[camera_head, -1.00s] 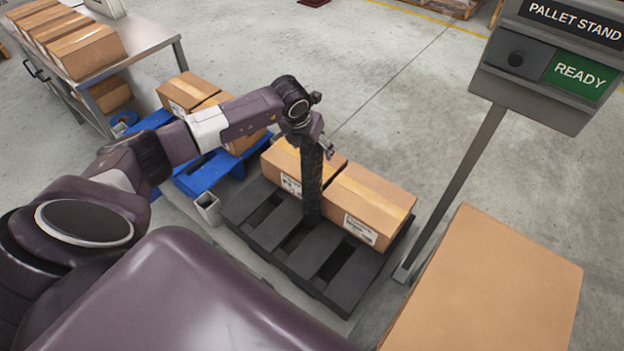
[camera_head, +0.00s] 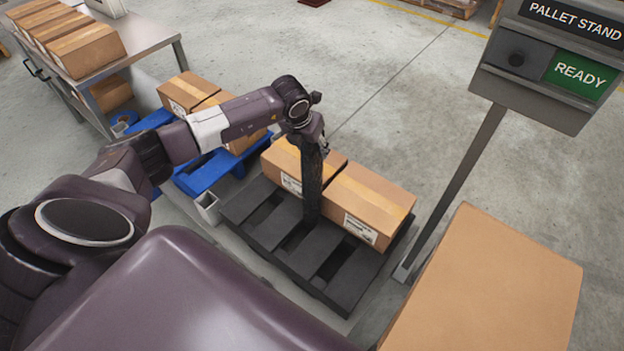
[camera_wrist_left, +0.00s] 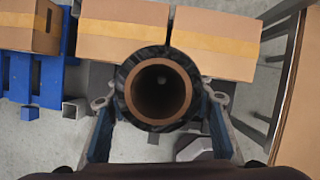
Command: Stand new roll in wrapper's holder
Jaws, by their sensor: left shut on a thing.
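A dark roll (camera_head: 312,185) hangs upright from my left gripper (camera_head: 316,140), in front of the cartons on the dark pallet (camera_head: 342,292). In the left wrist view I look down onto the roll's end (camera_wrist_left: 158,88), with a brown cardboard core inside black film. The fingers of my left gripper (camera_wrist_left: 158,112) stand on both sides of the roll, shut on it. A grey square open tube (camera_head: 207,207) stands at the pallet's left corner; it also shows in the left wrist view (camera_wrist_left: 75,108). I cannot tell whether it is the wrapper's holder. My right gripper is out of view.
Two cartons (camera_head: 368,200) lie on the dark pallet. A blue pallet (camera_head: 205,178) with cartons is behind left, near a metal table (camera_head: 150,38). The "PALLET STAND" sign post (camera_head: 455,190) and a large carton (camera_head: 490,285) are on the right. Open floor lies behind.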

